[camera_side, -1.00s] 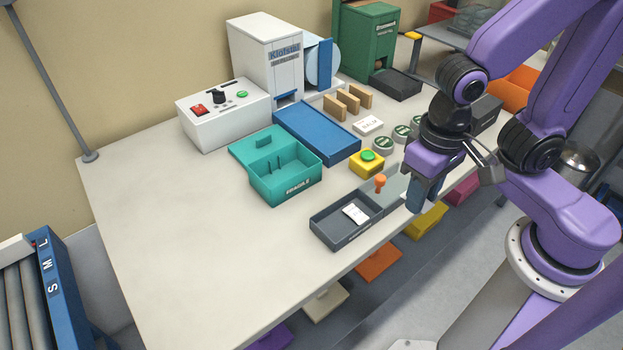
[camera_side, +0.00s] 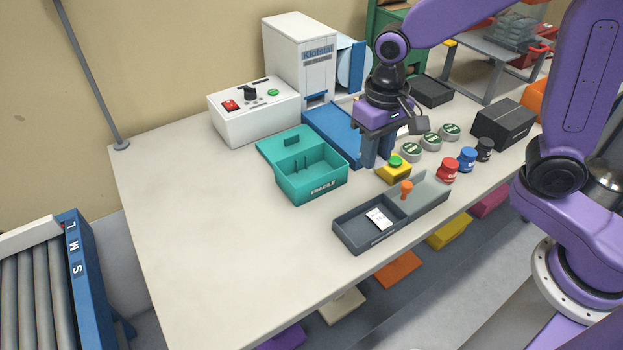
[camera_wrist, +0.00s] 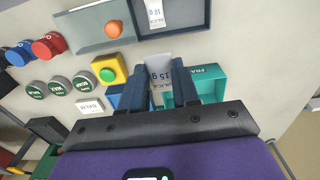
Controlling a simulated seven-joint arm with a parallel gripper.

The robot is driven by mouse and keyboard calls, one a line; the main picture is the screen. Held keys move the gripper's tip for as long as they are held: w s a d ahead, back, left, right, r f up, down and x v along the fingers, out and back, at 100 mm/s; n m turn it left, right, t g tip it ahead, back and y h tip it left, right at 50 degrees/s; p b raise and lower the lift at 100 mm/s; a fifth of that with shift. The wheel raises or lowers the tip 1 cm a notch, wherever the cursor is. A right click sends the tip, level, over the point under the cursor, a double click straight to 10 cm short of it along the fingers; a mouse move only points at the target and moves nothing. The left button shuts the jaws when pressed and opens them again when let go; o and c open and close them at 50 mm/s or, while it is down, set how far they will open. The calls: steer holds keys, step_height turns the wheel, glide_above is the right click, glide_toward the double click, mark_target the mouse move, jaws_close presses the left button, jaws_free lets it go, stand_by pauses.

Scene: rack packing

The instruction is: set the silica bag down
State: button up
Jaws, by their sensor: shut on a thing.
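My gripper (camera_side: 377,163) is above the table, close to the yellow button box and the blue tray. In the wrist view my gripper (camera_wrist: 160,92) is shut on a pale silica bag (camera_wrist: 158,66) marked 15 g.
The blue tray (camera_side: 335,137) is behind the teal box. Green-topped tins (camera_side: 430,142) and a red jar (camera_side: 447,170) stand to the right. The table's left part is clear.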

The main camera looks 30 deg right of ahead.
steer(key=w+a+f, duration=0.1)
steer(key=w+f, duration=0.2)
steer(key=w, duration=0.1)
steer(key=w+a+f, duration=0.2)
steer(key=w+f, duration=0.1)
steer(key=w, duration=0.1)
steer(key=w+a+f, duration=0.2)
steer(key=w+f, duration=0.1)
steer(key=w, duration=0.1)
steer(key=shift+w+f, duration=0.2)
steer(key=shift+w, duration=0.1)
steer(key=shift+w+f, duration=0.15)
steer(key=shift+f, duration=0.15)
steer(key=shift+a+f, duration=0.1)
steer(key=shift+f, duration=1.4)
steer(key=shift+f, duration=0.15)
steer(key=o, duration=1)
